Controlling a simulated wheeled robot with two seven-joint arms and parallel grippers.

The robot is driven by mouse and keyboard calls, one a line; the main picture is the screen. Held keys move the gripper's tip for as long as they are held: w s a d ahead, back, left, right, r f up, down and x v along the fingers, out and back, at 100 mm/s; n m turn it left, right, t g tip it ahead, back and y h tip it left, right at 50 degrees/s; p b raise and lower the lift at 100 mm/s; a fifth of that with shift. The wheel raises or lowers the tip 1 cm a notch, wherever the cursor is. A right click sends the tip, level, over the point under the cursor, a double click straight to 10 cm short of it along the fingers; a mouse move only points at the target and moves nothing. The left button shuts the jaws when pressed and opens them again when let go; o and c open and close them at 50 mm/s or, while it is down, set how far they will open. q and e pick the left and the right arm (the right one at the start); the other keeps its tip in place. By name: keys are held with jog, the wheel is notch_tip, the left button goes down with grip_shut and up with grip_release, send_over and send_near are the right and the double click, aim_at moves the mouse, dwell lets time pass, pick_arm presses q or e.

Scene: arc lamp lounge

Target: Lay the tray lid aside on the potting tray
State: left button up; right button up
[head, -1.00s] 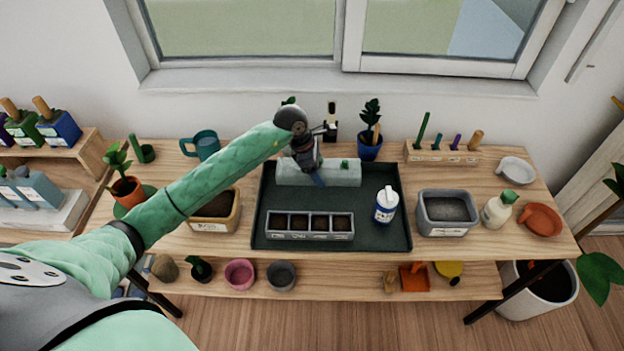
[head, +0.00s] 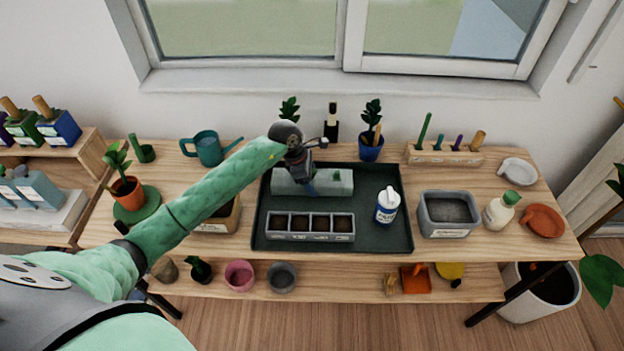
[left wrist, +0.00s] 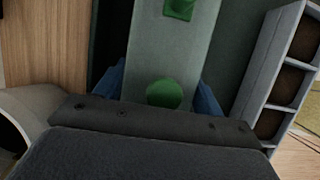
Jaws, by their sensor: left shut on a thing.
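The tray lid (head: 335,182) is a long, pale translucent cover with green knobs. It lies lengthwise over the back part of the dark potting tray (head: 385,240). My left gripper (head: 309,188) is shut on it from above. In the left wrist view, the blue fingertips (left wrist: 163,88) sit on either side of the lid (left wrist: 165,50), near a green knob. I cannot tell whether the lid's underside touches the tray. The seed tray (head: 310,237), with several soil-filled cells, stands uncovered in front of the lid. My right gripper is out of view.
A white and blue bottle (head: 387,208) stands on the potting tray, right of the seed tray. A grey soil tub (head: 447,228) is right of the potting tray. Potted plants (head: 370,145) and a teal watering can (head: 208,150) line the back. Bare tray floor lies right of the lid.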

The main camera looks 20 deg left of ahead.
pick_arm(q)
jog(key=shift+f, duration=0.1)
jog(key=o, duration=0.9)
jog(key=shift+o, duration=0.7)
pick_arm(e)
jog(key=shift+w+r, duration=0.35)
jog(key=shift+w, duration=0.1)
pick_arm(q)
jog(key=shift+r, duration=0.2)
jog(key=shift+a+r, duration=0.15)
jog(key=shift+r, duration=0.1)
jog(key=b+v, duration=0.5)
jog(key=v, duration=0.5)
jog(key=shift+s+a+r, duration=0.1)
jog(key=shift+a+r, duration=0.05)
jog(key=shift+r, duration=0.15)
jog(key=shift+a+r, duration=0.1)
jog(key=shift+r, duration=0.2)
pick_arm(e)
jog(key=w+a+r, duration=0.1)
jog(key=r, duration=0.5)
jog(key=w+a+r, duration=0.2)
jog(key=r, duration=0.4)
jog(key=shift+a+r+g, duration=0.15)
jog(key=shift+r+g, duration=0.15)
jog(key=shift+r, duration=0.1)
